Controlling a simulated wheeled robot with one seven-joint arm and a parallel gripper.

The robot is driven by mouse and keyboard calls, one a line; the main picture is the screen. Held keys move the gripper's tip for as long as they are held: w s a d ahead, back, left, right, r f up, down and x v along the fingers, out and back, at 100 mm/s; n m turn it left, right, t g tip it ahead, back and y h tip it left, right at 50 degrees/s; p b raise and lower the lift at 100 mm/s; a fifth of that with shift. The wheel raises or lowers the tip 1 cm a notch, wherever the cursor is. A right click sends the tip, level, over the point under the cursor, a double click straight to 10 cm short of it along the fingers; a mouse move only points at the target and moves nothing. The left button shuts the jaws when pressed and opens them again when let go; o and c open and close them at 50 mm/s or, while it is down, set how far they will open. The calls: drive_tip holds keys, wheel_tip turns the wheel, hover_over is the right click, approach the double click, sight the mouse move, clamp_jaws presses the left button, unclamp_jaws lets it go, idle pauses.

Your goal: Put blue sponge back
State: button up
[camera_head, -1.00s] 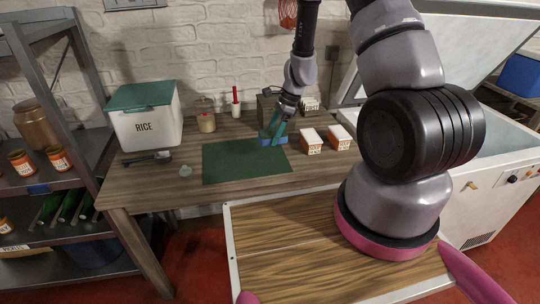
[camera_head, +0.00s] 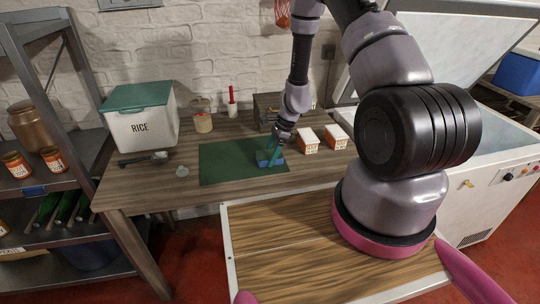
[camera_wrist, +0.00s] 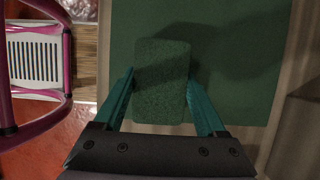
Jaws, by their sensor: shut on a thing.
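The blue sponge (camera_head: 262,158) is at the right part of the dark green mat (camera_head: 222,170) on the wooden counter. In the wrist view the sponge (camera_wrist: 162,75) shows its dark green scouring face, with the mat (camera_wrist: 240,95) behind it. My gripper (camera_head: 270,155) reaches down from above and has its teal fingers on either side of the sponge; it also shows in the wrist view (camera_wrist: 162,98). It is shut on the sponge. I cannot tell whether the sponge touches the mat or is held just above it.
Two small orange-and-white boxes (camera_head: 307,140) stand right of the mat. A RICE bin (camera_head: 141,120), a jar (camera_head: 202,122) and a dark box (camera_head: 267,108) stand at the back. A black utensil (camera_head: 144,159) lies left. An open white chest (camera_head: 480,170) is at right.

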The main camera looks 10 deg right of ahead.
drive_tip(key=o, duration=1.1)
drive_tip(key=shift+f, duration=0.1)
drive_tip(key=shift+o, duration=0.2)
drive_tip(key=s+d+r+n+t, duration=0.1)
drive_tip(key=s+d+r+n, duration=0.15)
drive_tip(key=r, duration=1.55)
drive_tip(key=s+d+r+n+t, duration=0.15)
drive_tip(key=r+n, duration=0.25)
drive_tip(key=r, duration=1.3)
drive_tip(key=s+d+r+n+t+h, duration=0.1)
drive_tip(key=s+r+n+t, duration=0.3)
drive_tip(key=s+r, duration=1.2)
drive_tip(key=shift+s+d+n+t+h, duration=0.35)
drive_tip(key=shift+s+n+h, duration=0.45)
drive_tip(key=shift+s+n, duration=0.7)
